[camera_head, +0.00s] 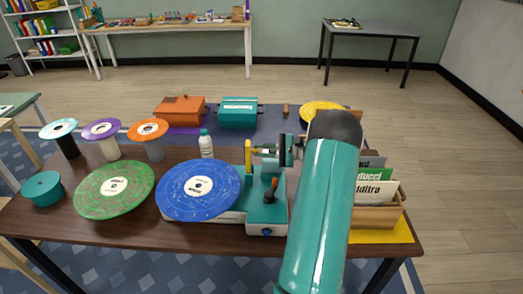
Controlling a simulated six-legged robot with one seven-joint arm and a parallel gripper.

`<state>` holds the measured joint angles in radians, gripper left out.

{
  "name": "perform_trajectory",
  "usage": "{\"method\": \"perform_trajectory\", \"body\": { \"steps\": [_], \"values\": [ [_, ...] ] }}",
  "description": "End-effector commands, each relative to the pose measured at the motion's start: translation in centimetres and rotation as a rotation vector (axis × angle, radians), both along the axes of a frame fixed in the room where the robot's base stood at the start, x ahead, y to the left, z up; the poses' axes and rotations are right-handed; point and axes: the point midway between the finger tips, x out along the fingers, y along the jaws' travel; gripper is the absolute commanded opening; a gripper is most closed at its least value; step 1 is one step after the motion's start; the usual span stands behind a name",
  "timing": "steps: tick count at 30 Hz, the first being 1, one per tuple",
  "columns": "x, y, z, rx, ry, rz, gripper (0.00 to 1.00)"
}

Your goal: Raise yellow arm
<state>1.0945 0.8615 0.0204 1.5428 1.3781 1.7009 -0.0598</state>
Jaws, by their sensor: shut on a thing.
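The yellow arm (248,153) shows as a short upright yellow bar beside the right rim of a blue speckled record (199,190). The record lies on a white and teal player (266,208), which has a dark lever with an orange part on its teal side. My gripper (256,150) reaches in from the right, its fingers pointing left, and is shut on the yellow arm. The fingertips are small here and the exact contact is hard to make out. My teal forearm hides the player's right surroundings.
A green record (113,190) and a teal round container (42,189) are at left. Several records on stands and a white bottle (206,144) are behind. An orange box (180,110) and a teal box (238,112) stand farther back. A wooden crate of sleeves (376,217) is right.

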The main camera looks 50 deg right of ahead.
Motion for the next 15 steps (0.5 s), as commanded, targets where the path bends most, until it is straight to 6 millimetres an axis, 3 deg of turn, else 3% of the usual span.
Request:
{"method": "perform_trajectory", "body": {
  "steps": [15],
  "values": [
    [-0.12, 0.07, -0.09, 0.038, -0.049, 0.004, 0.00]
  ]
}}
